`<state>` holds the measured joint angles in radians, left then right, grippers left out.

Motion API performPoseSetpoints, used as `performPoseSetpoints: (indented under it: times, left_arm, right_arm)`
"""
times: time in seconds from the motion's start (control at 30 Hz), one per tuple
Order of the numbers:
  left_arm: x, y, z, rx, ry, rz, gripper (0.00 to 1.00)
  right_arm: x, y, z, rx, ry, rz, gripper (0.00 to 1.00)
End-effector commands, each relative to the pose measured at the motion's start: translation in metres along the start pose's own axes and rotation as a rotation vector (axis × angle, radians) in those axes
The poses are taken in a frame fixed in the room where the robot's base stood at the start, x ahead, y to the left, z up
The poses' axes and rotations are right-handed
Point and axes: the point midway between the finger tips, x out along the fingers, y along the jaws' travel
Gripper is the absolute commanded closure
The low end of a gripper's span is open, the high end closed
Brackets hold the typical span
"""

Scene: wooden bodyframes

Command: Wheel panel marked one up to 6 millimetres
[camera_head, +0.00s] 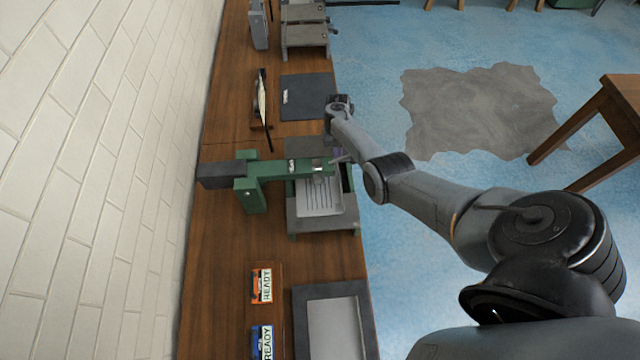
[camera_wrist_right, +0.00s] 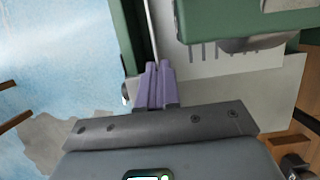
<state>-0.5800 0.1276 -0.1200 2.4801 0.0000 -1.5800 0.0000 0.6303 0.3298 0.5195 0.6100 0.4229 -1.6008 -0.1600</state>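A green machine (camera_head: 310,168) with an overhanging arm stands on the wooden bench. A light grey slotted plate (camera_head: 318,198) lies under the arm; it also shows in the right wrist view (camera_wrist_right: 222,78). I see no number on it and no wheel clearly. My right gripper (camera_head: 338,150) is at the machine's right side, by a thin rod (camera_head: 344,158). In the right wrist view its purple fingers (camera_wrist_right: 158,66) are close together. A thin pale rod (camera_wrist_right: 150,28) runs to their tips; I cannot tell whether they hold it. My left gripper is not in view.
A dark tray (camera_head: 300,335) with a grey plate is at the bench's near end. Orange (camera_head: 262,286) and blue (camera_head: 262,341) READY cards lie beside it. A dark mat (camera_head: 305,97) and another grey machine (camera_head: 305,30) are farther along. A brick wall (camera_head: 95,170) borders the left.

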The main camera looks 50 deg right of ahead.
Motion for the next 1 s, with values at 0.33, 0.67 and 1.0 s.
performPoseSetpoints:
  times: [0.33,0.67,1.0]
  left_arm:
    - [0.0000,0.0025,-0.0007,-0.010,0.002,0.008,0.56]
    - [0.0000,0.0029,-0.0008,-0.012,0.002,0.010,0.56]
    - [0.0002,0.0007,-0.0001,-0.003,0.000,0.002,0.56]
  right_arm:
    - [-0.0001,0.0001,-0.0002,0.000,0.000,0.000,0.96]
    - [-0.0001,0.0002,-0.0002,0.000,0.000,0.000,0.67]
    - [0.0004,0.0003,-0.0001,0.000,0.000,0.001,0.38]
